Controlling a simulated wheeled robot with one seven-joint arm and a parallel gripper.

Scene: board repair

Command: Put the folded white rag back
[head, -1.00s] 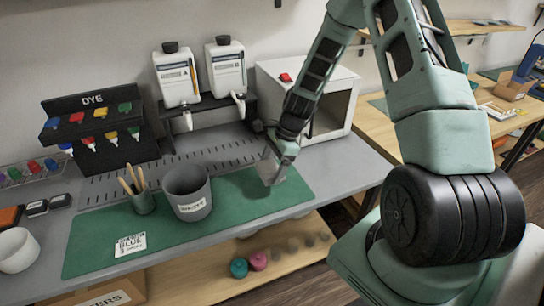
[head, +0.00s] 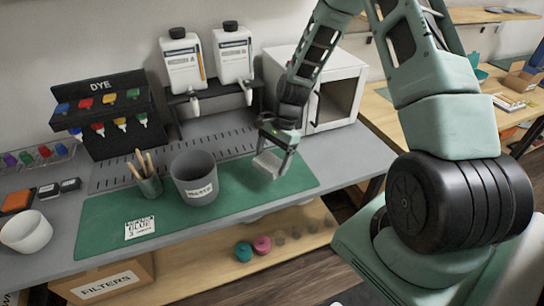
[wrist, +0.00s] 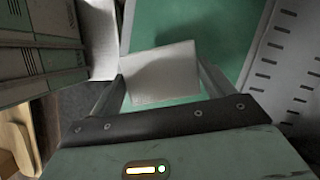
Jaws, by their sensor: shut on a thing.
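The folded white rag (head: 267,164) is a small pale flat block in the head view, just above the right part of the green mat (head: 235,207). My gripper (head: 273,160) points down and is shut on the rag. In the wrist view the rag (wrist: 160,73) sits between the two fingers of my gripper (wrist: 160,85), with green mat behind it. The exact gap between rag and mat cannot be told.
A grey bucket (head: 194,180) and a cup of wooden sticks (head: 148,184) stand on the mat left of my gripper. The mat's front right is clear.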

